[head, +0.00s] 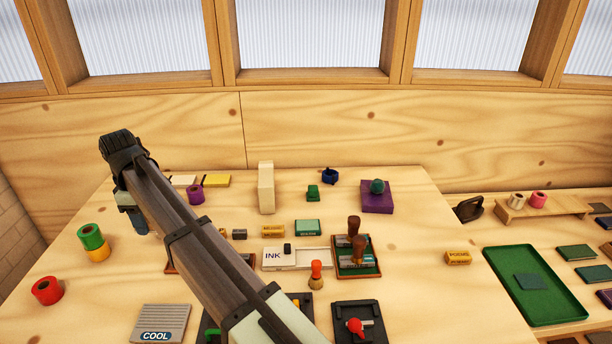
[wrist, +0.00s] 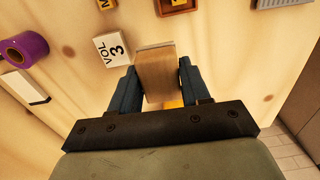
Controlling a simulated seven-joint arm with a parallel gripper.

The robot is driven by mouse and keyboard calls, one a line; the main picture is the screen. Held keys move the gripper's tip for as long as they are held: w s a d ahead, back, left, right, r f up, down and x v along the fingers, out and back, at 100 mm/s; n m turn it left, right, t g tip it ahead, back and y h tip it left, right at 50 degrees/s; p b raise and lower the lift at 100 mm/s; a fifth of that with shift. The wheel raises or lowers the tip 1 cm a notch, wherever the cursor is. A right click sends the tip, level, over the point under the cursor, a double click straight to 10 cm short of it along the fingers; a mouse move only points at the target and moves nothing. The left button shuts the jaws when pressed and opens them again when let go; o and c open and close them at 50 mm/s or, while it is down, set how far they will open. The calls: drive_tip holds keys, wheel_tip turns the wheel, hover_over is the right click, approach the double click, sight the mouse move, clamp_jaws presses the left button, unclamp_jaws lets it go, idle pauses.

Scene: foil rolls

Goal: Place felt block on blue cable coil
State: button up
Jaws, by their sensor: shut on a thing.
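My gripper (wrist: 158,92) is shut on a tan, wood-coloured block (wrist: 156,68) with a greyish edge, which I take to be the felt block. The block sits between the two blue fingers in the wrist view. In the head view my gripper (head: 139,222) is at the left of the table, partly behind my arm, and the held block is hidden there. The dark blue cable coil (head: 330,176) lies at the back of the table, right of the tall cream block, well to the right of my gripper. The coil is not seen in the wrist view.
A tall cream block (head: 266,187) stands left of the coil, and a small green object (head: 313,192) is in front of it. A purple block (head: 377,204) with a dark green ball is to the right. A purple roll (head: 195,195) and red roll (head: 46,291) are at left.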

drive_tip(key=w+d+r+m, duration=0.1)
drive_tip(key=w+d+m, duration=0.1)
drive_tip(key=w+d, duration=0.9)
drive_tip(key=m, duration=0.7)
approach(331, 172)
drive_tip(key=shift+w+f, duration=0.15)
drive_tip(key=shift+f, duration=3.05)
drive_tip(key=shift+f, duration=0.15)
drive_tip(key=o, duration=1.1)
drive_tip(key=shift+c, duration=0.2)
